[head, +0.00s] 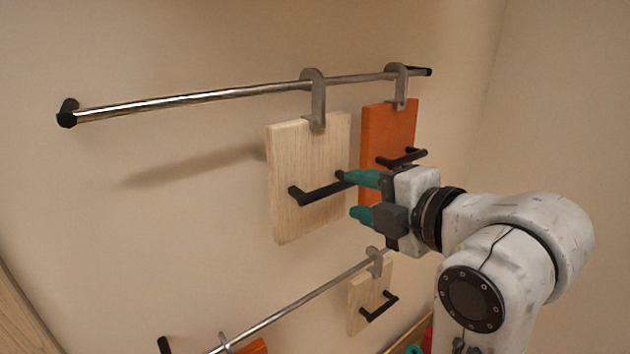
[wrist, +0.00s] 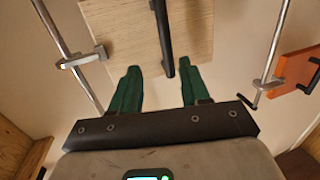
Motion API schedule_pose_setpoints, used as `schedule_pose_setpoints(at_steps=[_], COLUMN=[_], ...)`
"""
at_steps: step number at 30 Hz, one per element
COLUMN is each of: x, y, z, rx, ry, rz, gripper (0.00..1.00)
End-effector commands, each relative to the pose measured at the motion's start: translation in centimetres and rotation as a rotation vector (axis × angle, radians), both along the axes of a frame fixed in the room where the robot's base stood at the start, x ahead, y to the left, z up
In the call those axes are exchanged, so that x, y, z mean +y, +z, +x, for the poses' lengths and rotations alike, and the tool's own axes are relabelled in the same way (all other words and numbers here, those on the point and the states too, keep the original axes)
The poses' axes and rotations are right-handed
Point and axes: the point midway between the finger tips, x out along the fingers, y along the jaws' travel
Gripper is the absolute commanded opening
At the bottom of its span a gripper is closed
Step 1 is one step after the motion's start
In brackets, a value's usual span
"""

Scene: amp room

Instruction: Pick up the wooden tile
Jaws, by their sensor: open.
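A large pale wooden tile (head: 290,160) hangs by a grey hook (head: 318,95) from the upper rail. A black bar handle (head: 318,193) crosses its front. The tile also shows in the wrist view (wrist: 125,38), with its handle (wrist: 164,40) running up the picture. My gripper (head: 350,195) is open and empty, just right of the handle in the head view. In the wrist view the handle's near end lies between the green fingertips (wrist: 160,70), closer to the right one. I cannot tell whether a finger touches it.
An orange tile (head: 388,128) hangs right beside my gripper on the upper rail (head: 200,97). A smaller wooden tile (head: 360,303) and a partly cut-off orange tile (head: 254,347) hang on the lower rail (head: 300,304). The wall left of the large tile is bare.

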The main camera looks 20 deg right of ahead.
Motion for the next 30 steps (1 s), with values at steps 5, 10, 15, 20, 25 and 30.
schedule_pose_setpoints(at_steps=[5, 10, 15, 20, 25, 30], x=[0.0, 0.6, 0.8, 0.8, 0.7, 1.2], y=[-0.6, -1.0, -1.5, -1.8, -2.7, -3.1], z=[0.7, 2.1, 3.5, 4.5, 6.9, 8.4], rx=[0.006, 0.013, 0.012, 0.013, 0.014, 0.011], ry=[-0.003, 0.001, -0.001, -0.001, -0.001, -0.001], rz=[-0.002, 0.000, -0.001, 0.000, -0.001, -0.001], gripper=[0.46, 0.46, 0.46, 0.46, 0.46, 0.46])
